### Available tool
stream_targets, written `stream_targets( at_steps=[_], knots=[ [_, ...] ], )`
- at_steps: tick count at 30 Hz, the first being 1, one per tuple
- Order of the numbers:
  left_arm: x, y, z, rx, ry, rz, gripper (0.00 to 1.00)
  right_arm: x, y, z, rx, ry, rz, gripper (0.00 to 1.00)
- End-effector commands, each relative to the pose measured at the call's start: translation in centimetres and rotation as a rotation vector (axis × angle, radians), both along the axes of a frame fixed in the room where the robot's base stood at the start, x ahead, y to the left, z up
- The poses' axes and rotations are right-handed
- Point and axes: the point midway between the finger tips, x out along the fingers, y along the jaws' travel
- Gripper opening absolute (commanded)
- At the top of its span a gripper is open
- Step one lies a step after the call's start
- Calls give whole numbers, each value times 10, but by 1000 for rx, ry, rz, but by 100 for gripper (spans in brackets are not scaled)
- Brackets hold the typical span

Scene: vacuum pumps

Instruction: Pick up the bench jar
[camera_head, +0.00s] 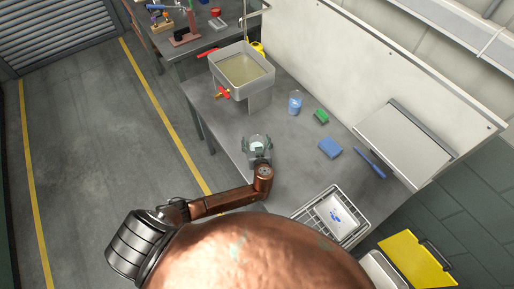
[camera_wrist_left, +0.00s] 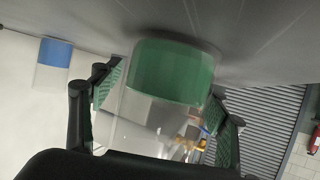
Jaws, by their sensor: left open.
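The bench jar (camera_wrist_left: 172,75) is a clear jar with a green band at its bench end, seen upside down in the left wrist view. It stands on the grey bench (camera_head: 285,170). My left gripper (camera_head: 257,143) is open around it, with one finger pad on each side. The left wrist view shows a gap beside the jar, at least on the right; contact on the left cannot be told. In the head view the jar is mostly hidden by the gripper. A second clear jar with blue contents (camera_head: 295,103) stands further back. My right gripper is not in view.
A grey tank of liquid (camera_head: 267,78) with a red valve (camera_head: 222,92) stands at the back. A green sponge (camera_head: 320,116), a blue sponge (camera_head: 330,148) and a blue brush (camera_head: 370,163) lie to the right. A wire rack (camera_head: 309,214) with a white tray sits at the front right.

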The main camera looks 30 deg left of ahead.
Motion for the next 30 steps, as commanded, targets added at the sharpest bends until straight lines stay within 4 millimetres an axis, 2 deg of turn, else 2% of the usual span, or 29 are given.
stream_targets(
  at_steps=[4, 27, 30],
  knots=[
    [-1, 0, 0, 0, 1, 1, 67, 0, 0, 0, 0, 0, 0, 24],
    [-1, 0, 0, 0, 1, 1, 14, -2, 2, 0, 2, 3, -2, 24],
    [-1, 0, 0, 0, 1, 1, 10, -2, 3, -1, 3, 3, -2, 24]
  ],
)
